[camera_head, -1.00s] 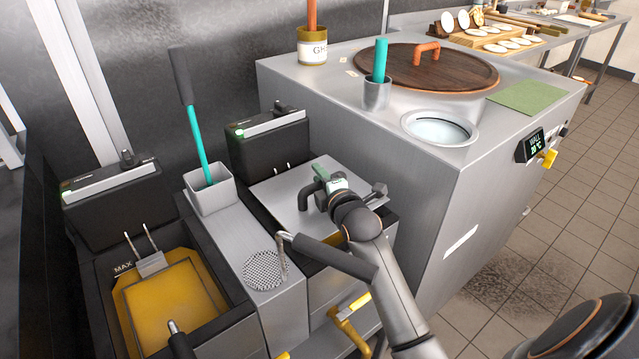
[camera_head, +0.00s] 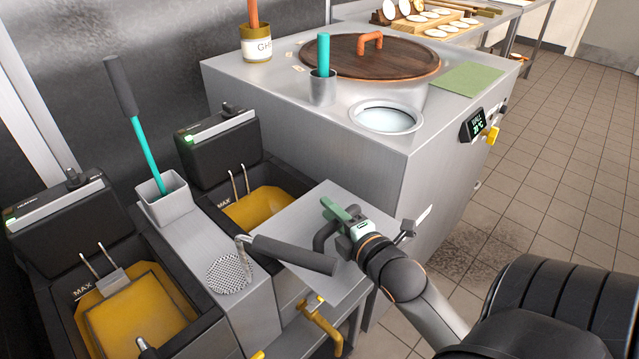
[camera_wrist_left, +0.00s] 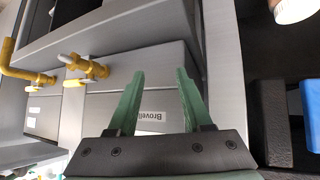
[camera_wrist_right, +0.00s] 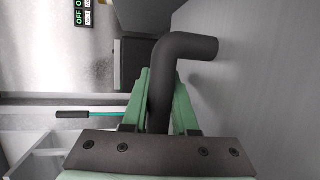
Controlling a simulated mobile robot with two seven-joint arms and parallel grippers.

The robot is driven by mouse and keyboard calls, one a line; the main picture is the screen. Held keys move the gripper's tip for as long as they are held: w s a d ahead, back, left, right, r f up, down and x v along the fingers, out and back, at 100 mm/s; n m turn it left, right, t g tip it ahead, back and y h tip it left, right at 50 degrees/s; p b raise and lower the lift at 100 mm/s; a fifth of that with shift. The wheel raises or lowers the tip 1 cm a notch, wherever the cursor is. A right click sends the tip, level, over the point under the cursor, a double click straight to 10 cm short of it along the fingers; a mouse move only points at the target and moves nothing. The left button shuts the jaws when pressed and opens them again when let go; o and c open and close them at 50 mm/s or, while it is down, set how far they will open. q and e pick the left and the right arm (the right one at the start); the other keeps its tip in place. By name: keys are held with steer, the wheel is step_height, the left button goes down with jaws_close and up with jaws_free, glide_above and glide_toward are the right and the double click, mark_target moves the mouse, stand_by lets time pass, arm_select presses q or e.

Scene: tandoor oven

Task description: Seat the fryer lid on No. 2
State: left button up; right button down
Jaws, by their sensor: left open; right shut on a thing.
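The fryer lid (camera_head: 292,222) is a flat steel plate with a black bent handle. My right gripper (camera_head: 338,216) is shut on that handle, which also shows between its fingers in the right wrist view (camera_wrist_right: 162,95). The lid is off to the front right of the right fryer tank (camera_head: 252,205), overlapping its near edge in the picture; yellow oil shows behind it. The left fryer tank (camera_head: 140,325) is uncovered, with a basket in its oil. I cannot read which tank is No. 2. My left gripper (camera_wrist_left: 155,100) is open and empty before the fryer cabinet front, outside the head view.
A skimmer (camera_head: 229,272) lies on the steel strip between the tanks, its black handle crossing before the lid in the picture. A holder (camera_head: 163,202) with a teal-handled tool stands behind it. The tandoor counter (camera_head: 405,165) rises to the right. Yellow valves (camera_head: 320,325) stick out in front.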

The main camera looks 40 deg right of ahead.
steer(key=shift+s+r, duration=0.1)
steer(key=shift+s, duration=0.15)
step_height(320, 180, up, 4)
steer(key=p, duration=0.5)
stand_by(0.5)
steer(key=shift+s, duration=0.1)
